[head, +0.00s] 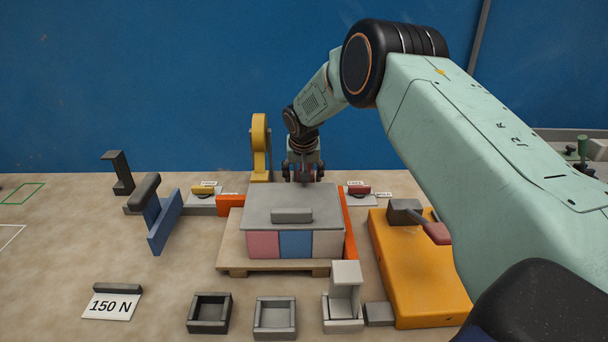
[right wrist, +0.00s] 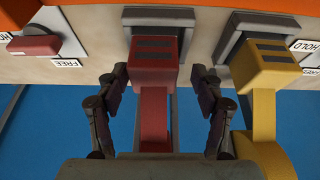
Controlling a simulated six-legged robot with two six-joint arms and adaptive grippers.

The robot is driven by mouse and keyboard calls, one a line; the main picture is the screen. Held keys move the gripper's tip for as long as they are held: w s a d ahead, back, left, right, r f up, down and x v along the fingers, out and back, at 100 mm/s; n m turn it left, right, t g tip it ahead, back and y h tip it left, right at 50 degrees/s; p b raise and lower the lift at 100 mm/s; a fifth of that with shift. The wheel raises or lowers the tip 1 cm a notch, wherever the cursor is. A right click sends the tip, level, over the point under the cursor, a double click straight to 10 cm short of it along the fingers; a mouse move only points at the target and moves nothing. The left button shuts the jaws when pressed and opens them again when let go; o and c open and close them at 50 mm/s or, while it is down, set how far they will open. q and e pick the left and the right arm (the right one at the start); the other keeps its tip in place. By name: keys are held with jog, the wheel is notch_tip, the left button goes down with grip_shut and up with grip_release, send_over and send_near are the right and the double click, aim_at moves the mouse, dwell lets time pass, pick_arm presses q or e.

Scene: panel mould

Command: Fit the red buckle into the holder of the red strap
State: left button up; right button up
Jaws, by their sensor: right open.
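In the right wrist view the red buckle (right wrist: 153,62), a block with two dark slots, sits on the end of the red strap (right wrist: 154,120). Its upper end overlaps the grey holder (right wrist: 158,15); I cannot tell whether it is seated in it. My right gripper (right wrist: 160,82) is open, with one finger on each side of the red buckle and a gap on both sides. In the head view my right gripper (head: 303,170) is behind the grey-lidded box, and the red buckle is hidden there. My left gripper is not in view.
A yellow buckle (right wrist: 265,65) on a yellow strap stands close beside the right finger, at its own grey holder. A red lever (right wrist: 33,45) lies near a FREE label. The lidded box (head: 292,210) on a pallet and an orange block (head: 415,270) stand nearer.

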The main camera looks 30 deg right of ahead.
jog(key=shift+d+f, duration=0.1)
jog(key=shift+d, duration=0.15)
jog(key=shift+r, duration=0.25)
jog(key=p+v, duration=0.1)
jog(key=v, duration=1)
jog(key=shift+a+r, duration=0.25)
jog(key=shift+r, duration=0.05)
jog(key=shift+s, duration=0.1)
